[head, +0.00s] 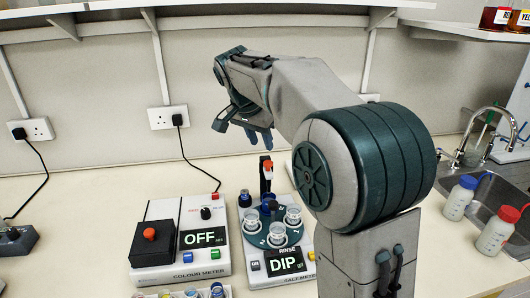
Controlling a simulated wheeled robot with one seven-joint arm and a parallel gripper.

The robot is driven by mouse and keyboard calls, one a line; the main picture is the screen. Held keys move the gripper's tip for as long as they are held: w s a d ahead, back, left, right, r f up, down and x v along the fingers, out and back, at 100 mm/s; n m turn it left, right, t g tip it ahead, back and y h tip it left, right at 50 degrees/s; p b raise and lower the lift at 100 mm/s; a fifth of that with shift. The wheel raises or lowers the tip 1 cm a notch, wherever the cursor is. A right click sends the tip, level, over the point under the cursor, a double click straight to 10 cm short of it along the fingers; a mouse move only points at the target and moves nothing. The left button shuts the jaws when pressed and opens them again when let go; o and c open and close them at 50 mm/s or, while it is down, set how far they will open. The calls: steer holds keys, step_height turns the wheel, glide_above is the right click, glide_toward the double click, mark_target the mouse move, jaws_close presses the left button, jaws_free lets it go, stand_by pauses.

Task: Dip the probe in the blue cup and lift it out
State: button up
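My gripper (240,124) is raised at the upper middle, in front of the wall and above the benchtop device. My forearm hides part of it, and I cannot tell whether its fingers are open or shut, or whether it holds anything. Below it stands the device (255,275) with a screen reading DIP. A slim black upright part with a red top (266,172) stands at its back, apart from the gripper; I cannot tell if it is the probe. Clear cups (277,235) sit in the device's round dark holder.
A colour meter (190,272) with an OFF screen and a black block with an orange knob (150,234) stands left of the device. Small coloured-top vials (217,290) are at the front edge. Bottles (497,232) and a sink are at the right.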

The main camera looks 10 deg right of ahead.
steer(key=v, duration=0.6)
steer(key=shift+r, duration=0.4)
steer(key=shift+s+f, duration=0.1)
steer(key=shift+s, duration=0.1)
steer(key=s+d+f+n+y, duration=0.1)
steer(key=s+f+n, duration=0.3)
steer(key=s+f, duration=0.5)
steer(key=s+d+f+n+y, duration=0.2)
steer(key=s+d+f+n, duration=0.2)
steer(key=s+f, duration=0.6)
steer(key=s+n, duration=0.1)
steer(key=s, duration=0.6)
steer(key=shift+s+d+f, duration=0.2)
steer(key=shift+s+d, duration=0.1)
